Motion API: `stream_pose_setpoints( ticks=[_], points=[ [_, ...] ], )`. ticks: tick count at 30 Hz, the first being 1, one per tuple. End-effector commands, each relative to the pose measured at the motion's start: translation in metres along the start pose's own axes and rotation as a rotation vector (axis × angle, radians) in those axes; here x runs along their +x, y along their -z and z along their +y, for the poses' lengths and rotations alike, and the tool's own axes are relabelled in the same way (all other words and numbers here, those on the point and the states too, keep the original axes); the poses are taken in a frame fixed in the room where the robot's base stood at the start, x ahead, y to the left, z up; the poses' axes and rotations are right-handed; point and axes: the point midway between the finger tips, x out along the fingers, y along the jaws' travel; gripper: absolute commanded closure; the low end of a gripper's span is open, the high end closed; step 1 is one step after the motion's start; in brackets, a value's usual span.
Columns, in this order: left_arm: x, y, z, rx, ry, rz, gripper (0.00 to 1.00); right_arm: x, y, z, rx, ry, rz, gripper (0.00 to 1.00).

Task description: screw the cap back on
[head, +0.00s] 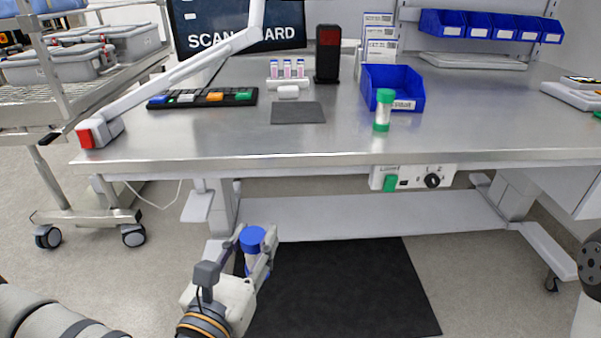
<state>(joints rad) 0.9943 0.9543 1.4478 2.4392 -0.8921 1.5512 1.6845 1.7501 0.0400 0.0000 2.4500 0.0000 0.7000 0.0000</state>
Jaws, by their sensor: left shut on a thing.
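My left gripper (256,250) is at the lower middle of the head view, in front of the bench and below its top. It is shut on a container with a blue cap (252,238). The cap sits at the top, between the fingers, and a pale body shows in part below it. I cannot tell how tightly the cap sits. A clear container with a green cap (385,96) stands upright on the bench top, near its front edge. My right gripper is not in view.
The metal bench (200,145) has a blue bin (395,88), a dark pad (298,112), a rack of pink tubes (287,82) and a black keyboard-like panel (203,97). A white jointed arm (180,75) crosses the left side. Bench top is clear front-centre.

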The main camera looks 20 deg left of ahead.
Motion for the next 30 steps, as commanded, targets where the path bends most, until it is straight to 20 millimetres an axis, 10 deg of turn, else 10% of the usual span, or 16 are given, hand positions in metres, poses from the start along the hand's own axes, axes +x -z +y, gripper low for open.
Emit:
stream_pose_setpoints(
  ticks=[15,26,30],
  points=[
    [-0.012,0.014,-0.113,0.001,0.618,-0.006,1.0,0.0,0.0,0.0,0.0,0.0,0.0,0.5],
    [-0.015,0.017,-0.125,0.0,0.682,-0.001,1.0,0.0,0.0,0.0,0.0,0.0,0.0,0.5],
    [-0.015,0.017,-0.124,0.0,0.681,-0.001,1.0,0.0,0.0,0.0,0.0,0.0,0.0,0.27]
  ],
)
